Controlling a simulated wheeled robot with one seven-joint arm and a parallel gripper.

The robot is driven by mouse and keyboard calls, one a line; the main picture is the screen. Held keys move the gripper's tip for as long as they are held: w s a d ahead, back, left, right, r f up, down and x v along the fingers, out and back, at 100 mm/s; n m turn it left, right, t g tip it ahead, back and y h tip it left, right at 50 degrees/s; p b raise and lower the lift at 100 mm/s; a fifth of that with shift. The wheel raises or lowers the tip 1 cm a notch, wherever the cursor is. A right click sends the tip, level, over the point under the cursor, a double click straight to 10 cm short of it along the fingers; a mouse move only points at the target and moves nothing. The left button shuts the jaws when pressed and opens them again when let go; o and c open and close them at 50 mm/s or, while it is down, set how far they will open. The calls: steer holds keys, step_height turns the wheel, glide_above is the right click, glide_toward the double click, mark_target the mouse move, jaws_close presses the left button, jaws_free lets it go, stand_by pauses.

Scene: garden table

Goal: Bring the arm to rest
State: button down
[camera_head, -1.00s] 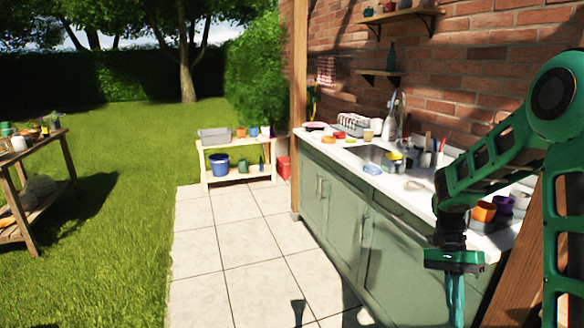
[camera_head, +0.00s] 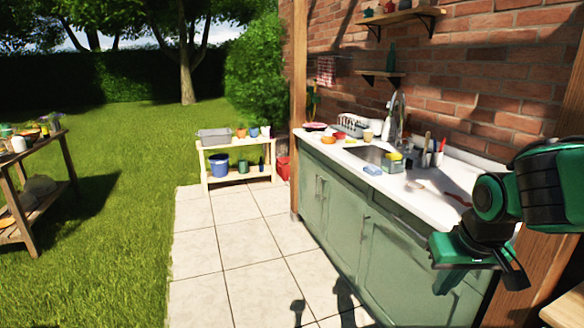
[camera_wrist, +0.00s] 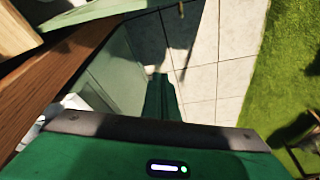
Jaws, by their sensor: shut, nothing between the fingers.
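My gripper (camera_head: 443,281) is green and black and sits at the right of the head view, in front of the green cabinet (camera_head: 343,218) and below counter height. Its fingers are together with nothing between them. They also show in the wrist view (camera_wrist: 161,98), above the tiled floor (camera_wrist: 205,80). My arm comes in from the right edge and is folded low, hiding the near end of the counter.
The white counter (camera_head: 432,193) holds a sink and several small items. A wooden post (camera_head: 545,255) stands close to my arm. A low shelf (camera_head: 238,179) and a wooden table (camera_head: 45,195) are farther off. The paving ahead is clear.

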steer(key=s+d+m+g, duration=0.2)
steer(key=s+d, duration=0.3)
steer(key=s, duration=0.3)
steer(key=s+d+f+m+g, duration=0.1)
steer(key=s+d+m+g, duration=0.1)
steer(key=s+d, duration=0.3)
steer(key=s+m, duration=0.1)
steer(key=s, duration=0.3)
steer(key=shift+s+d+m, duration=0.15)
steer(key=shift+d+m, duration=0.05)
steer(key=shift+m, duration=0.1)
